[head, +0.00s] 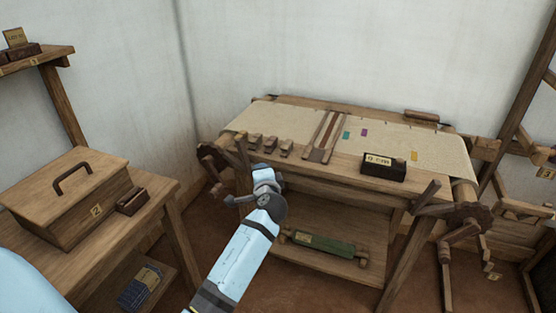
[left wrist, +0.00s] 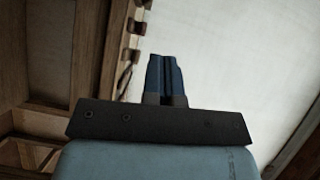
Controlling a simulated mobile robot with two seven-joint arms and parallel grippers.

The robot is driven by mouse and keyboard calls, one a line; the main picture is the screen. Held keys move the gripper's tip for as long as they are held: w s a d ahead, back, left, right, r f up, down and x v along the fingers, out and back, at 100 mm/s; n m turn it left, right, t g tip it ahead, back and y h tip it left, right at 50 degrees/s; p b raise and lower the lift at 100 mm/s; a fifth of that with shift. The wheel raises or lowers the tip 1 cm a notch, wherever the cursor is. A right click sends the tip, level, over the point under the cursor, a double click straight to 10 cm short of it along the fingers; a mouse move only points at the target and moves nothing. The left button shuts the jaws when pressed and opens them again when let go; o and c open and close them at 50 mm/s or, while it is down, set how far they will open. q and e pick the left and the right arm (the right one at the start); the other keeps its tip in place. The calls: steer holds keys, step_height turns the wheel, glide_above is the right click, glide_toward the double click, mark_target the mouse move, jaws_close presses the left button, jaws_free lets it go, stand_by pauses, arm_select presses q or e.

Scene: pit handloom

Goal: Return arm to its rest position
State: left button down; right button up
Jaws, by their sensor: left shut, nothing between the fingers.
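My left arm (head: 240,255) reaches up from the bottom of the head view toward the front of the loom. Its gripper (head: 240,201) is in front of the loom's left front edge, small and partly lost against the wood. In the left wrist view the two blue fingers (left wrist: 167,75) are together, with nothing between them. The wooden loom (head: 340,165) stands behind the gripper with pale cloth (head: 285,115) on top. I cannot tell from the head view how far the gripper is from the loom's edge. My right gripper is not in view.
A side table (head: 155,200) on the left bears a lidded wooden box (head: 65,190) and a small dark block (head: 131,201). On the loom are several wooden blocks (head: 270,145) and a dark labelled box (head: 384,167). A green roller (head: 324,245) lies on the lower shelf.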

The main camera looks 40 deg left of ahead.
arm_select(q)
steer(key=s+d+f+t+h, duration=0.1)
steer(key=s+d+f+h, duration=0.75)
steer(key=d+f, duration=0.3)
steer(key=s+d+f+n+g+h, duration=0.1)
steer(key=s+d+f+n+h, duration=0.2)
steer(key=s+d, duration=0.55)
steer(key=s+d+f+n+g+h, duration=0.15)
steer(key=s+d+h, duration=0.4)
steer(key=s, duration=0.55)
step_height(320, 180, up, 16)
steer(key=s+a+y+p, duration=0.1)
steer(key=p, duration=2.2)
steer(key=shift+a+t, duration=0.15)
steer(key=shift+t, duration=0.2)
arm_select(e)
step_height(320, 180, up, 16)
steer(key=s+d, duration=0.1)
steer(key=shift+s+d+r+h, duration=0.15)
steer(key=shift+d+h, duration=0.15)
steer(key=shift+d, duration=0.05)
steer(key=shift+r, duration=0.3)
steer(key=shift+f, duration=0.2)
